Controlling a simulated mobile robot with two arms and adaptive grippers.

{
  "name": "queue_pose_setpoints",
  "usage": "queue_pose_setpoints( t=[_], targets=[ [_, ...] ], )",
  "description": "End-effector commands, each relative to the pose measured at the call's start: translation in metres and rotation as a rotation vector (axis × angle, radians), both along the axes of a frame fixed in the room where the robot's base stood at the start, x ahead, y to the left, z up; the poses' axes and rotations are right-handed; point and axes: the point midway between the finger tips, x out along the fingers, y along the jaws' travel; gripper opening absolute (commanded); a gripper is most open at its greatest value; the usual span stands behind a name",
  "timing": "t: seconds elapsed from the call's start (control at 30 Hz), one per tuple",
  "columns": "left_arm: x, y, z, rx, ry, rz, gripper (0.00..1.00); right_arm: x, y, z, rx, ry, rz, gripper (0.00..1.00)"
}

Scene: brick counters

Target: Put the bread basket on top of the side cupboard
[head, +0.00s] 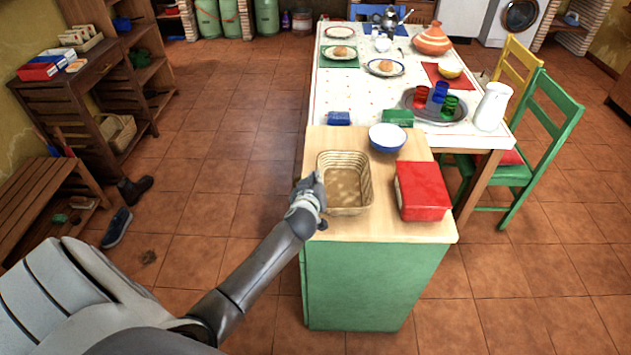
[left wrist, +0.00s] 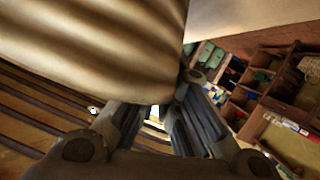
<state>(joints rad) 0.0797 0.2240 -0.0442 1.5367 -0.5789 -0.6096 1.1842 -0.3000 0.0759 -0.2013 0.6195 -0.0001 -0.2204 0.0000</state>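The bread basket (head: 346,203), pale wicker with an open top, is on the light wooden top (head: 405,230) of a green cupboard (head: 370,285) in the head view. My left gripper (head: 313,190) is at the basket's left rim. In the left wrist view the basket's ribbed wall (left wrist: 90,50) fills the upper left, very close. The fingers of my left gripper (left wrist: 172,105) are drawn close together there and look shut on the basket's edge; the wall partly hides their tips. My right gripper is not in view.
A red box (head: 422,190) and a blue-and-white bowl (head: 387,138) share the green cupboard's top. The laid table (head: 350,95) adjoins its far side. A shoe (head: 117,228) lies on the floor.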

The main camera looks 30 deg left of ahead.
Motion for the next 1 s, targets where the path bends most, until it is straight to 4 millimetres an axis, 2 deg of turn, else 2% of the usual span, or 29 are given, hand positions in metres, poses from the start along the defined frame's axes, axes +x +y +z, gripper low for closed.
queue_pose_setpoints(
  t=[0.13, 0.2, 0.3, 0.33, 0.7, 0.87, 1.0],
  targets=[
    [0.0, 0.0, -0.003, -0.001, -0.002, 0.001, 0.0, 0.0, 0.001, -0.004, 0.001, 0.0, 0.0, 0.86],
    [0.0, 0.0, -0.002, -0.001, 0.0, 0.001, 0.13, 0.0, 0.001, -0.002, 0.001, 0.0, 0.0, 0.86],
    [0.0, 0.0, -0.002, -0.001, 0.0, 0.001, 0.25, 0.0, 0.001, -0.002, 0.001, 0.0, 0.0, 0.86],
    [0.0, 0.0, -0.002, -0.001, 0.0, 0.001, 0.27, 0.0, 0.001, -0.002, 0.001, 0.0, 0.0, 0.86],
    [0.0, 0.0, 0.002, 0.001, 0.001, 0.001, 0.27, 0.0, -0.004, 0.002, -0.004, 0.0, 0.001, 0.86],
    [-0.015, -0.007, 0.005, -0.002, 0.0, 0.0, 0.27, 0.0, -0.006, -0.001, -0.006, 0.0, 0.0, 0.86],
    [-0.035, -0.016, 0.013, -0.002, 0.0, 0.0, 0.27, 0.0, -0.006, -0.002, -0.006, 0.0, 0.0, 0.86]
  ],
)
